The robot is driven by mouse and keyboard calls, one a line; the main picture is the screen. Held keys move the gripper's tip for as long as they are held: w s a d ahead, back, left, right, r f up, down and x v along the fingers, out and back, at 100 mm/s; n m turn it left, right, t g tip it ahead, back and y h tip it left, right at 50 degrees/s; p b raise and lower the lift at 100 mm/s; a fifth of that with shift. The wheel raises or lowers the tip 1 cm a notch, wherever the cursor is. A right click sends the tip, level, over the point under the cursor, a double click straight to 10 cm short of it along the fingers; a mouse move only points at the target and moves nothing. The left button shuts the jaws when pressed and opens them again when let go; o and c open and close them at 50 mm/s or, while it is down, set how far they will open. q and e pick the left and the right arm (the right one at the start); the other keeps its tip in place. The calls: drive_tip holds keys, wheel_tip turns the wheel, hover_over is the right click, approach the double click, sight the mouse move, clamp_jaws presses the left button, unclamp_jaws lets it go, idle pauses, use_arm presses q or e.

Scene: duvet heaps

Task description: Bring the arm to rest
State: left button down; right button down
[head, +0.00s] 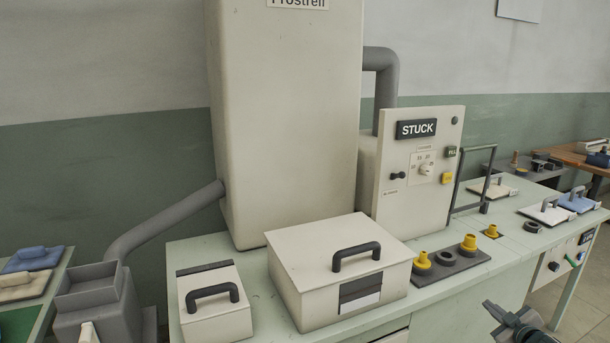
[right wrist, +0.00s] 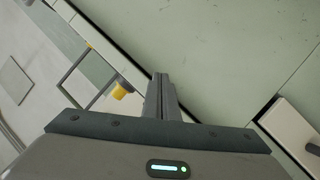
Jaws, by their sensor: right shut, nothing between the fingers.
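My right gripper (head: 490,306) shows at the bottom right of the head view, in front of the pale green bench (head: 480,275). In the right wrist view its two fingers (right wrist: 161,88) are together, with nothing between them. They touch nothing that I can make out. My right arm is mostly cut off by the lower edge of the head view. My left gripper is in neither view.
A lidded cream box (head: 315,250) and a smaller box (head: 217,312) stand on the bench. Yellow fittings (head: 468,243) sit on a dark plate (head: 450,266). Behind is a panel marked STUCK (head: 400,175) and a tall cream cabinet (head: 285,120).

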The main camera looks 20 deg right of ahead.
drive_tip(key=s+a+f+n+g, duration=0.3)
drive_tip(key=s+f+n+g, duration=0.3)
drive_tip(key=s+f, duration=1.7)
drive_tip(key=s+a+f+m+g+y, duration=0.15)
drive_tip(key=a+f, duration=0.35)
drive_tip(key=a, duration=0.5)
drive_tip(key=s+a+f+m+y, duration=0.1)
drive_tip(key=s+a+f, duration=0.2)
drive_tip(key=a+f, duration=0.45)
drive_tip(key=s+a+f+m+y, duration=0.15)
drive_tip(key=a+f, duration=0.25)
drive_tip(key=a, duration=0.8)
drive_tip(key=s+a+f+m+y, duration=0.1)
drive_tip(key=a+f+m+y, duration=0.1)
drive_tip(key=a, duration=2.7)
drive_tip(key=shift+s+f+m, duration=0.15)
drive_tip(key=shift+f+m, duration=0.4)
drive_tip(key=shift+m, duration=0.05)
drive_tip(key=shift+d, duration=0.1)
